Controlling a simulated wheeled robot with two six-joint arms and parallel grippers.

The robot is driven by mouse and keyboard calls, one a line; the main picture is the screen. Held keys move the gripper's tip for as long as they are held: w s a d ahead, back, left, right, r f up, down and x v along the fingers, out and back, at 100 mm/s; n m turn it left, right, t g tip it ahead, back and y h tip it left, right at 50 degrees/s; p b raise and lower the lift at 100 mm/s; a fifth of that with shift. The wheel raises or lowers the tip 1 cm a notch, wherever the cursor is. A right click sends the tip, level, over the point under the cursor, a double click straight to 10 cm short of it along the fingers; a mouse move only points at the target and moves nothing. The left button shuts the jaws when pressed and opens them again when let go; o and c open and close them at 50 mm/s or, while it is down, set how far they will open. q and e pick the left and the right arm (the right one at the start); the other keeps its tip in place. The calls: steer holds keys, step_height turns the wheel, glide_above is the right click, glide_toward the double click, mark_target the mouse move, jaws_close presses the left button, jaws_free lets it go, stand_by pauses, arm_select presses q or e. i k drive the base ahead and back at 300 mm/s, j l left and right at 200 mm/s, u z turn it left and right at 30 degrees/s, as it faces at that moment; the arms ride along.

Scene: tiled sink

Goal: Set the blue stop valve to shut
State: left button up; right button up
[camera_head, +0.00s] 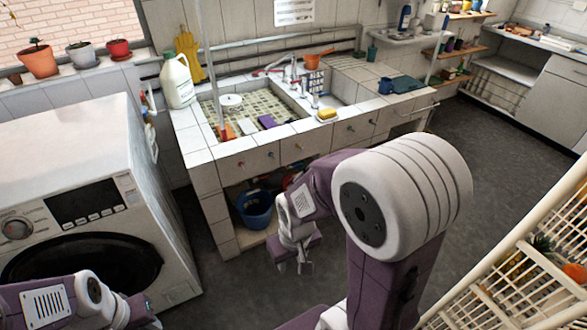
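My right gripper (294,268) hangs low in front of the open space under the sink counter, pointing down. Its two fingers look apart with nothing between them, well below and in front of the taps. My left arm is at the bottom left, in front of the washing machine. Its gripper end is at the frame's bottom edge and unclear.
The tiled sink (222,150) has a drawer front with small knobs. A blue bucket (255,209) stands beneath it. A white jug (177,82) and a yellow sponge (326,114) are on the counter. The washing machine (70,190) is at left, a cream rack (500,270) at right.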

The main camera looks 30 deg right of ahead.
mark_target(289, 167)
steer(key=i+l+u, duration=0.35)
steer(key=l, duration=0.6)
steer(key=l+u, duration=0.4)
steer(key=l, duration=0.5)
steer(key=l+u, duration=0.35)
steer(key=l, duration=0.65)
steer(key=k+l+u, duration=0.15)
steer(key=l+u, duration=0.25)
steer(key=l, duration=0.6)
steer(key=k+l+u, duration=0.4)
steer(key=k+l, duration=0.25)
steer(key=l, duration=0.15)
steer(key=k+l+u, duration=0.45)
steer(key=k, duration=0.3)
steer(key=l, duration=0.1)
